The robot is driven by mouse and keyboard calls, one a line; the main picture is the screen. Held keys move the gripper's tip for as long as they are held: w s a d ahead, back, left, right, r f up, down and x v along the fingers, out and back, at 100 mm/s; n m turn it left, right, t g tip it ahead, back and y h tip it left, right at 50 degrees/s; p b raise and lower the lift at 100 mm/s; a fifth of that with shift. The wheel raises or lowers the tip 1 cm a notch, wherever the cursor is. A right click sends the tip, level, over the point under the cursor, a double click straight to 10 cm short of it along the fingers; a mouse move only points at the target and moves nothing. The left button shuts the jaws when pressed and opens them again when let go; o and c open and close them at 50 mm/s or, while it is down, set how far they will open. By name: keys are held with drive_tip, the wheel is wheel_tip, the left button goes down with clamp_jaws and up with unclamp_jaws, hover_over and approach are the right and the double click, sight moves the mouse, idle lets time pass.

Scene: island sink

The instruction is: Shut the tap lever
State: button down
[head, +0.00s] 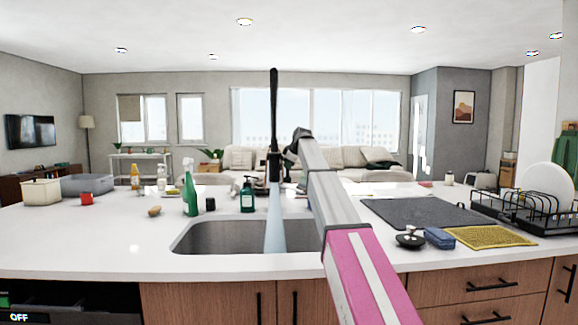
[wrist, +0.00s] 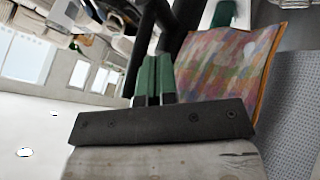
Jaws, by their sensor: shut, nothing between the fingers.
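The tall black tap (head: 274,110) stands behind the sink (head: 205,238), and a pale stream of water (head: 275,222) runs from it into the basin. I cannot pick out its lever; my arm's end may cover it. My gripper (head: 292,155) is just right of the tap in the head view, at the end of my raised arm. Whether it touches the tap cannot be told. In the wrist view my gripper's green-padded fingers (wrist: 155,78) are shut with nothing between them. Dark bars (wrist: 150,30) pass just beyond the fingertips, probably part of the tap.
A green spray bottle (head: 189,190) and a teal soap bottle (head: 247,195) stand left of the tap. A dark mat (head: 420,213), a blue sponge (head: 439,238), a yellow cloth (head: 490,237) and a dish rack (head: 520,212) lie to the right. The counter's left front is mostly clear.

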drive_tip(key=shift+w+d, duration=0.1)
drive_tip(key=shift+w, duration=0.25)
drive_tip(key=shift+w+r, duration=0.45)
drive_tip(key=shift+w, duration=0.4)
